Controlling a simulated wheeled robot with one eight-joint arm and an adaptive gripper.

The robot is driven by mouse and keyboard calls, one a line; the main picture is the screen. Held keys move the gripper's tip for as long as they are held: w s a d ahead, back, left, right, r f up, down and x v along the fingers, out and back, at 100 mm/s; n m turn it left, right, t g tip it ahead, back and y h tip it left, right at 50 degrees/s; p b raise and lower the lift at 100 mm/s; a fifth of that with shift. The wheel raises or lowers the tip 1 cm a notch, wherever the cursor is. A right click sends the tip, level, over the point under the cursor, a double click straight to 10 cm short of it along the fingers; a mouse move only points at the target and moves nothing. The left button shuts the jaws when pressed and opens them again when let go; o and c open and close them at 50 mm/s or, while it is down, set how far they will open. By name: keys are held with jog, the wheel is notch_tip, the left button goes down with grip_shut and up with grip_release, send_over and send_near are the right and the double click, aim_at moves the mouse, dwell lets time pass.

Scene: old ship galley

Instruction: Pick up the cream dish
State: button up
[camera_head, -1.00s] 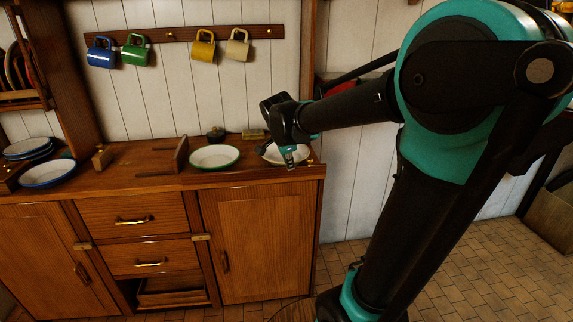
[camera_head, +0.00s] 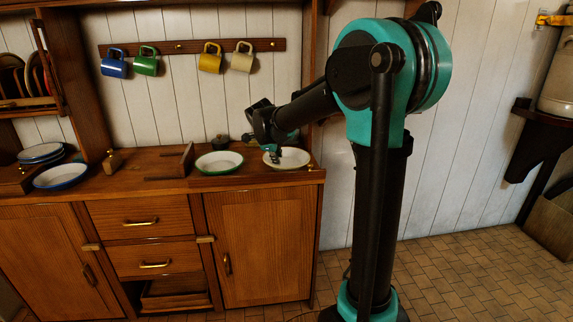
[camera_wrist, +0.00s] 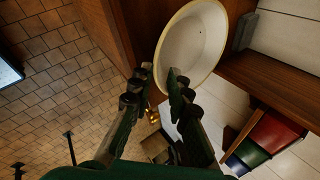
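The cream dish (camera_head: 292,160) sits on the right end of the wooden counter, beside the white dish with a green rim (camera_head: 219,162). My gripper (camera_head: 275,153) is at the left part of the cream dish in the head view. In the wrist view my gripper (camera_wrist: 160,72) is open, its two fingers apart with nothing clamped between them. The cream dish (camera_wrist: 195,38) lies just past the fingertips there, and one finger overlaps its near rim. I cannot tell whether the finger touches it.
A wooden divider (camera_head: 187,160) stands left of the green-rimmed dish, and a small dark pot (camera_head: 220,142) is behind it. Blue-rimmed dishes (camera_head: 60,175) are at the far left. Several mugs hang from a rail (camera_head: 190,47) above. The counter's right edge is close to the cream dish.

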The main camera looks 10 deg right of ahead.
aim_at(280, 167)
jog(key=shift+x, duration=4.35)
jog(key=shift+a+f, duration=0.1)
jog(key=shift+a, duration=0.05)
jog(key=shift+c, duration=0.6)
grip_shut()
